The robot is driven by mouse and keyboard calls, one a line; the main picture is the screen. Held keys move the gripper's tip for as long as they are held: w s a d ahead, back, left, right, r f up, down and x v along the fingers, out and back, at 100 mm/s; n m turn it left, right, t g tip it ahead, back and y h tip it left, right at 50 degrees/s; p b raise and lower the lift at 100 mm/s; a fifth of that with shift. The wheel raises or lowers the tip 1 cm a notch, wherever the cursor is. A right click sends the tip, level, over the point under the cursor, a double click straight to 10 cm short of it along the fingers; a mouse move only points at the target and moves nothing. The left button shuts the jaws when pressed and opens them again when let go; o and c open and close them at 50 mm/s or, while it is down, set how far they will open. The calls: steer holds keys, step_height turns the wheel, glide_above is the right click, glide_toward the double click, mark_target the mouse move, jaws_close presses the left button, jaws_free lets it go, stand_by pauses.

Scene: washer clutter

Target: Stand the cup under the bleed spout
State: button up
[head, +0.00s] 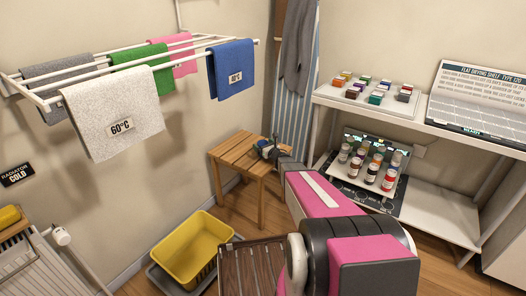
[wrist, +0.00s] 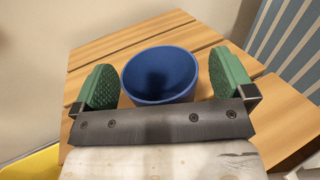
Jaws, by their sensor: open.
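A blue cup (wrist: 160,74) stands upright on a small slatted wooden stool (head: 239,146). In the wrist view it sits between the two green finger pads of my gripper (wrist: 162,86), which is open, with a gap visible at each side of the cup. In the head view my gripper (head: 272,148) is over the stool, and the cup (head: 263,145) is small and partly covered by it. A radiator valve (head: 61,236) shows at the lower left by the white radiator (head: 45,268); I cannot tell which part of it is the bleed spout.
A yellow tub (head: 194,243) stands on a grey tray on the floor left of my arm. A wall drying rack with towels (head: 118,112) hangs above. White shelves with small bottles (head: 371,172) stand at the right. An ironing board (head: 295,80) leans behind the stool.

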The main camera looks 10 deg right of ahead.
steer(key=shift+w+a, duration=0.1)
steer(key=shift+w, duration=0.2)
steer(key=c, duration=1.1)
